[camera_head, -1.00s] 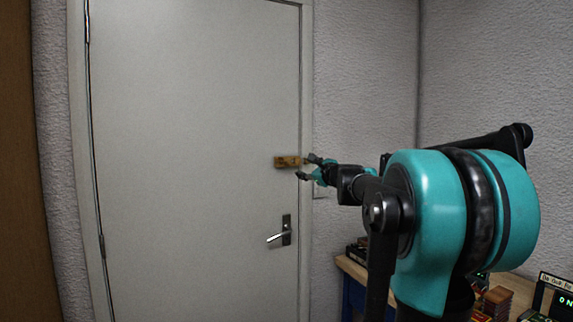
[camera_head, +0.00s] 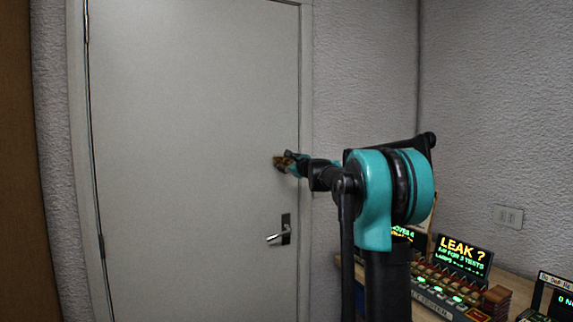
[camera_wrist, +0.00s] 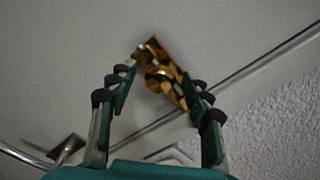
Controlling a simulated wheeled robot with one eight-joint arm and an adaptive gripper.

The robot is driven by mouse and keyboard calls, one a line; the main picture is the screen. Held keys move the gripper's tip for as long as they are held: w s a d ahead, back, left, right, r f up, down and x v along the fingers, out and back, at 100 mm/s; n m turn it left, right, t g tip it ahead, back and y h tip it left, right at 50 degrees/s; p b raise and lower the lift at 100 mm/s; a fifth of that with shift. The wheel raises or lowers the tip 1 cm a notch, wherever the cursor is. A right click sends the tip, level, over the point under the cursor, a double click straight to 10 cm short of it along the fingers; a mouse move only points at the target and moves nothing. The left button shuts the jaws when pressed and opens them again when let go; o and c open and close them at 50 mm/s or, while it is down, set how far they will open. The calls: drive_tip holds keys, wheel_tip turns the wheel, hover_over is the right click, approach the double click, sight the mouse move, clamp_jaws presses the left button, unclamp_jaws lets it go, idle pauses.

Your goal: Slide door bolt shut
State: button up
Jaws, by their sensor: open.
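The brass door bolt (camera_head: 279,162) is mounted on the grey door (camera_head: 190,120) near its right edge, above the handle. My gripper (camera_head: 288,161) is in front of it and hides much of it in the head view. In the wrist view the bolt (camera_wrist: 160,72) shows as a gold plate with a round knob, lying just beyond and between the fingertips. My gripper (camera_wrist: 162,88) is open, with its two green fingers apart on either side of the bolt. Whether a finger touches the bolt I cannot tell.
The door handle (camera_head: 279,236) sits below the bolt; it also shows at the lower left in the wrist view (camera_wrist: 40,158). A desk (camera_head: 515,288) with lit display panels (camera_head: 463,253) stands at the lower right. A wall socket (camera_head: 508,216) is above it.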

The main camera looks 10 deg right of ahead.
drive_tip(key=shift+w+a, duration=0.15)
drive_tip(key=shift+w, duration=0.15)
drive_tip(key=shift+c, duration=0.5)
